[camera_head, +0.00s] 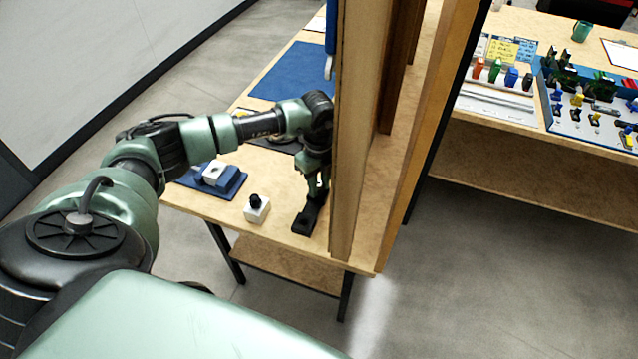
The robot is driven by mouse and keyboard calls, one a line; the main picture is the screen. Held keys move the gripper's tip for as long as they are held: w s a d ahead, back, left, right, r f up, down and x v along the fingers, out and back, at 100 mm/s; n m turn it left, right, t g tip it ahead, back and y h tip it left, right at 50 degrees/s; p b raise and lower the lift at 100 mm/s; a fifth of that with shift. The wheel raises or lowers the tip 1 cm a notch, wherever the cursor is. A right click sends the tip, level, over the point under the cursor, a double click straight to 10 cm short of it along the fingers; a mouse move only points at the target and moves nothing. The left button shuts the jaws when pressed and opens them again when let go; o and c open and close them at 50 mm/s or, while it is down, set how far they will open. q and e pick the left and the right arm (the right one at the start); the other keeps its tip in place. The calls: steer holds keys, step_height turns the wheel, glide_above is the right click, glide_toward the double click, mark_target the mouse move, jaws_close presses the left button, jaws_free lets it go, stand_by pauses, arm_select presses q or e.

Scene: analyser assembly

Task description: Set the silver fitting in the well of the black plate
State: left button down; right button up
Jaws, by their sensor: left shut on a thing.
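My left gripper (314,186) points down near the right end of the wooden table, close beside a tall wooden panel. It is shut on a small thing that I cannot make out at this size. A long black piece (306,217), which looks like the black plate, lies on the table right under the fingers. Its well does not show, and I cannot tell whether the gripper touches it. I cannot pick out the silver fitting anywhere on the table. My right gripper is not in view.
A white block with a black knob (257,210) stands left of the black piece. A white block with a hole (213,173) sits on a blue base (232,186). The wooden panel (352,130) closes off the right. A blue mat (293,73) lies behind.

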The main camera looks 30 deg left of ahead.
arm_select(q)
steer(key=shift+f, duration=0.1)
stand_by(0.7)
steer(key=c, duration=0.5)
jaws_free()
steer(key=shift+r+p, duration=2.85)
steer(key=shift+r, duration=0.7)
